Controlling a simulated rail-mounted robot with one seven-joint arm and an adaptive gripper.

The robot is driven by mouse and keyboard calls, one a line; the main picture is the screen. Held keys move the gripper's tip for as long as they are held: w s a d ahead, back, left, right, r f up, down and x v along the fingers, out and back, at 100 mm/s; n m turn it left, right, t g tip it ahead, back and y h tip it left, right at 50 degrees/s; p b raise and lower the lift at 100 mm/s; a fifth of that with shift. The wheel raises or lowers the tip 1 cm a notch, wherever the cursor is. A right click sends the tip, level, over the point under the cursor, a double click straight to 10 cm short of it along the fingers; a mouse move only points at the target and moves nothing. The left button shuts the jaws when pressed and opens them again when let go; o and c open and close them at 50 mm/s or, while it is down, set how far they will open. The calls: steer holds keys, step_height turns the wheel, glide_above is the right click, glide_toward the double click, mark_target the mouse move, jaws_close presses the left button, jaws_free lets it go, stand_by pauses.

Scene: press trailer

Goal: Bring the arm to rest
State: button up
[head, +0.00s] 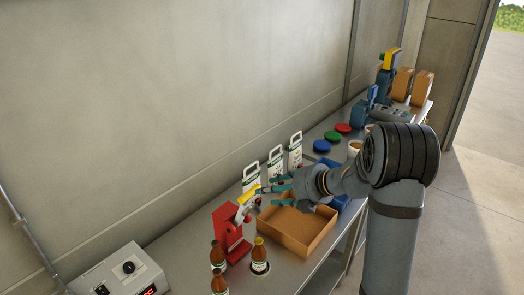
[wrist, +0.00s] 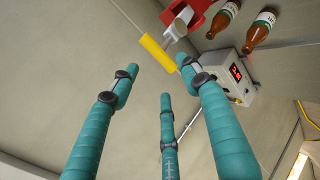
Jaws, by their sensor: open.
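My arm (head: 345,182) reaches left over the bench, and my gripper (head: 268,190) hangs above the brown tray, close to the red press. In the wrist view the teal fingers of my gripper (wrist: 160,80) are spread apart with nothing between them. The yellow handle of the red press (head: 230,232) lies just beyond the fingertips in the wrist view (wrist: 158,52). I cannot tell whether a finger touches the handle.
The bench (head: 190,245) holds several brown bottles (head: 260,256), a grey box with a red display (head: 122,273), a brown tray (head: 312,240), white tags (head: 295,150), coloured discs (head: 322,146) and a blue press (head: 385,80). A wall (head: 150,110) stands behind. Open air lies above the bench.

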mark_target(252, 194)
steer(key=x, duration=1.1)
steer(key=shift+w+f, duration=0.15)
steer(key=shift+w, duration=0.05)
steer(key=shift+d, duration=0.15)
